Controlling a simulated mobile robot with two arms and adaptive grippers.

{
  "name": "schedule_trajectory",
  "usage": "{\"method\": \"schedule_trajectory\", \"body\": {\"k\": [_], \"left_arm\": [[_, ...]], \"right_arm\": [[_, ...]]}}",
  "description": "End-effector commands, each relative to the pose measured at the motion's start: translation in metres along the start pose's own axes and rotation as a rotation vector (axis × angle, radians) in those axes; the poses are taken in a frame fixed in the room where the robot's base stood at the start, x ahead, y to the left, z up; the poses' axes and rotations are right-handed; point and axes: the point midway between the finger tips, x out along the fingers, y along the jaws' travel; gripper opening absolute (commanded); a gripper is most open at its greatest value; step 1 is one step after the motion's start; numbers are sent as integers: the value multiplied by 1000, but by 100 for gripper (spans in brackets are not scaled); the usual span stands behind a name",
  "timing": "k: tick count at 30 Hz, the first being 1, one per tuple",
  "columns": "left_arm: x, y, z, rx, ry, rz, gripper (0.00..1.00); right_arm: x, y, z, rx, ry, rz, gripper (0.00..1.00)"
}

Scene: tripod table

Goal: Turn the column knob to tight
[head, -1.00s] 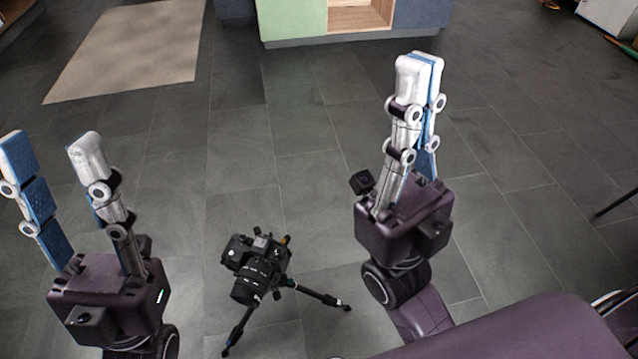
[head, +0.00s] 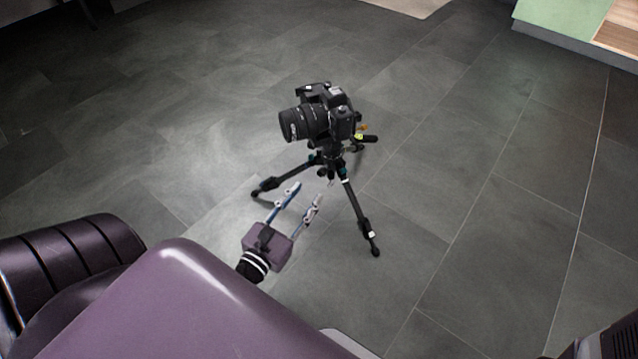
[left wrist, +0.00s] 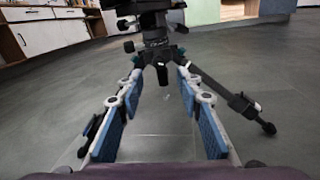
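A black tripod (head: 354,205) stands on the floor with its legs spread and a black camera (head: 318,112) mounted on top. My left gripper (head: 305,194) is open and empty, low in front of the tripod. In the left wrist view, my left gripper (left wrist: 159,78) has its fingers on either side of the lower column end (left wrist: 162,76), with no clear contact. Dark knobs (left wrist: 128,46) stick out to the left of the column there. Which one is the column knob, and its setting, I cannot tell. My right gripper is out of view.
A tripod leg (left wrist: 235,98) reaches out to the right of my left gripper in the left wrist view. Grey tiled floor (head: 480,220) around the tripod is free. A green cabinet (head: 560,22) stands at the far right.

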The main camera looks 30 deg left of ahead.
Motion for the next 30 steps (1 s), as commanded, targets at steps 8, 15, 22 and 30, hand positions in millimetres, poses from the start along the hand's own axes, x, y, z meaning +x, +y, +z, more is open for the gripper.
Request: {"method": "schedule_trajectory", "body": {"k": [8, 15, 22, 30], "left_arm": [[33, 3, 0, 31, -18, 9, 33], [67, 3, 1, 29, -14, 7, 33], [77, 3, 1, 29, -12, 5, 33], [77, 3, 1, 28, -12, 5, 23]], "right_arm": [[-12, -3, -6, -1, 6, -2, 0], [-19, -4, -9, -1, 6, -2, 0], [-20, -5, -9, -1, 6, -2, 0], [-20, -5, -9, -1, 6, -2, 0]]}}
